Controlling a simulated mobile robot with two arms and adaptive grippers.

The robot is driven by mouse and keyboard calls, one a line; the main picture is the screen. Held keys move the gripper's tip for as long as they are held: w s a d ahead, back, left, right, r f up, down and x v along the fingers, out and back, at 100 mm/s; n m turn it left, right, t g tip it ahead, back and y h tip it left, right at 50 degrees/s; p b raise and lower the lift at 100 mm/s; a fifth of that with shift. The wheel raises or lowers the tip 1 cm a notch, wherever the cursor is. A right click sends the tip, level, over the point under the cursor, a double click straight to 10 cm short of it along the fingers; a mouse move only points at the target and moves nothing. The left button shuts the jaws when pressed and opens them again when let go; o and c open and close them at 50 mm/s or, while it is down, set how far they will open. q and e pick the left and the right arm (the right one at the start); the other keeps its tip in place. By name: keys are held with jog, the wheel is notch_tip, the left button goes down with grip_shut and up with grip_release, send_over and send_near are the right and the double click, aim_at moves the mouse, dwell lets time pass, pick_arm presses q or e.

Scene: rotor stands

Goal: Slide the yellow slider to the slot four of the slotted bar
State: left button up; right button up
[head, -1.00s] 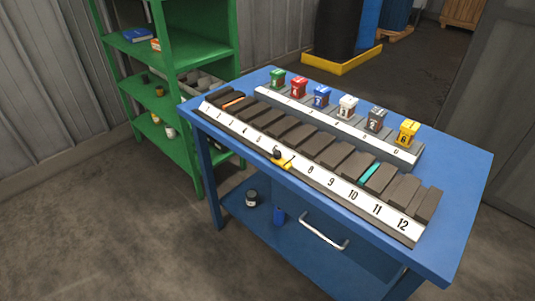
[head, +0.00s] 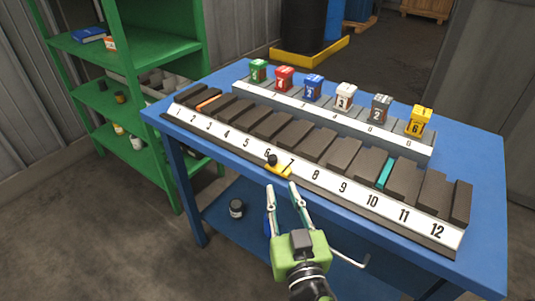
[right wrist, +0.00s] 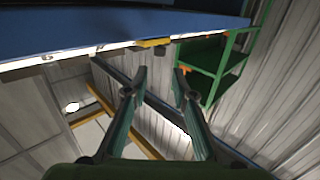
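The yellow slider (head: 277,170) with a black knob sits on the front edge of the slotted bar (head: 362,194), between the numbers 6 and 7. The bar's white strip has numbered slots, with 4 to the left of the slider. My right gripper (head: 283,187) is open and empty, its fingertips just in front of and below the slider, apart from it in the head view. In the right wrist view the yellow slider (right wrist: 154,43) shows beyond the open fingertips (right wrist: 160,74). My left gripper is in neither view.
The bar lies on a blue table (head: 462,160). Behind it, a rack (head: 330,122) holds several small coloured numbered bins. An orange piece (head: 208,104) and a teal piece (head: 385,174) are among the dark blocks. A green shelf (head: 150,80) stands at the left.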

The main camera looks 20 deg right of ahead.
aim_at(273, 160)
jog(key=w+p, duration=0.1)
jog(key=w, duration=0.2)
jog(key=w+d+p, duration=0.1)
jog(key=w, duration=0.3)
jog(key=w+p, duration=0.1)
jog(key=w, duration=0.3)
jog(key=shift+w+d+r, duration=0.1)
jog(key=shift+d+r, duration=0.05)
jog(key=shift+d, duration=0.1)
jog(key=shift+w+p, duration=0.3)
jog(key=shift+w, duration=0.35)
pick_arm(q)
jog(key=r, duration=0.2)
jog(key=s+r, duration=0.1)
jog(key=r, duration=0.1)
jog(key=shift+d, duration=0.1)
pick_arm(e)
grip_shut()
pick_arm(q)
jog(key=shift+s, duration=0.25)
pick_arm(e)
jog(key=shift+d, duration=0.1)
